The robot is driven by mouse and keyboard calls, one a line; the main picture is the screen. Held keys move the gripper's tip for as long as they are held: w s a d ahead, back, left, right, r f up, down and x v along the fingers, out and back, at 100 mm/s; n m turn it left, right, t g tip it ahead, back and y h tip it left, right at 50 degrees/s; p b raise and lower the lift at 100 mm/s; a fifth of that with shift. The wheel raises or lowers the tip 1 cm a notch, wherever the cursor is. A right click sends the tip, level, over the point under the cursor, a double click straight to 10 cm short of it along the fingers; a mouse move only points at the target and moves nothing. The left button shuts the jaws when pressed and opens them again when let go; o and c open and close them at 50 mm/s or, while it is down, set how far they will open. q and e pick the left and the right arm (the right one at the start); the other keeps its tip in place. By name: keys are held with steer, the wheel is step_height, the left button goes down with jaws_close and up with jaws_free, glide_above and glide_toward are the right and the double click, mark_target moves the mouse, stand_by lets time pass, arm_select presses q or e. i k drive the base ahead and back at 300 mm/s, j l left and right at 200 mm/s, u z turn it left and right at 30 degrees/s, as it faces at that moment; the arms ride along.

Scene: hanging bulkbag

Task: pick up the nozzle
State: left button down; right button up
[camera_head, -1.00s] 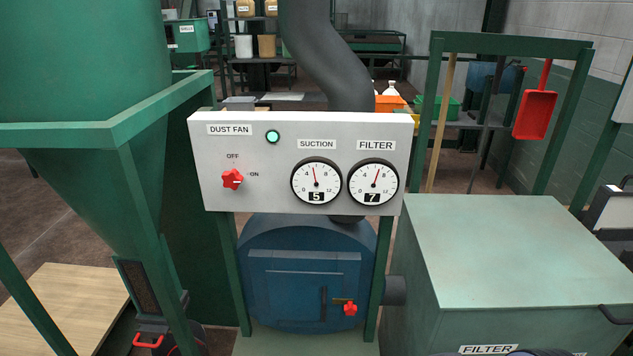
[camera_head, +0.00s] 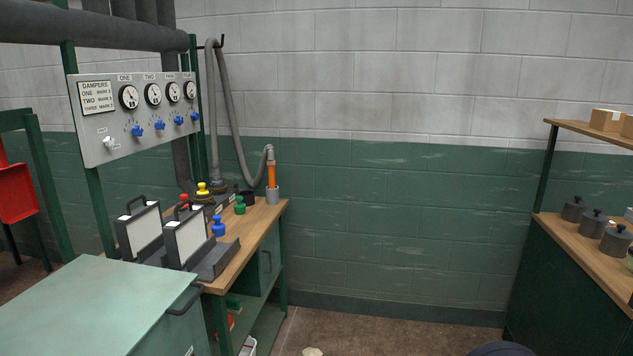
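The nozzle (camera_head: 272,174), seen as an orange tube on the end of a grey ribbed hose (camera_head: 232,125), stands upright in a grey cup-like holder (camera_head: 272,195). The holder is at the far right corner of a wooden-topped bench (camera_head: 255,222). The hose loops over a dark hook at the top. The nozzle's lower end is hidden in the holder. Neither of my grippers is in view.
Two framed panels with handles (camera_head: 190,236) and several coloured knobbed pieces stand on the bench. A damper panel (camera_head: 135,108) hangs above it. A green box top (camera_head: 85,308) is at lower left. Shelves with dark canisters (camera_head: 592,222) stand right. Floor between is mostly clear.

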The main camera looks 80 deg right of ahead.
mark_target(271, 164)
steer(key=z, duration=2.5)
steer(key=i+l, duration=0.25)
steer(key=i, duration=0.3)
steer(key=i+l, duration=0.3)
steer(key=i, duration=0.25)
steer(key=i+l, duration=0.25)
steer(key=i, duration=0.35)
steer(key=i+l, duration=0.3)
steer(key=i, duration=0.25)
steer(key=i+l+u, duration=0.1)
steer(key=i+l, duration=0.15)
steer(key=i, duration=0.3)
steer(key=i+l, duration=0.3)
steer(key=i, duration=0.25)
steer(key=i+l, duration=0.35)
steer(key=i, duration=0.2)
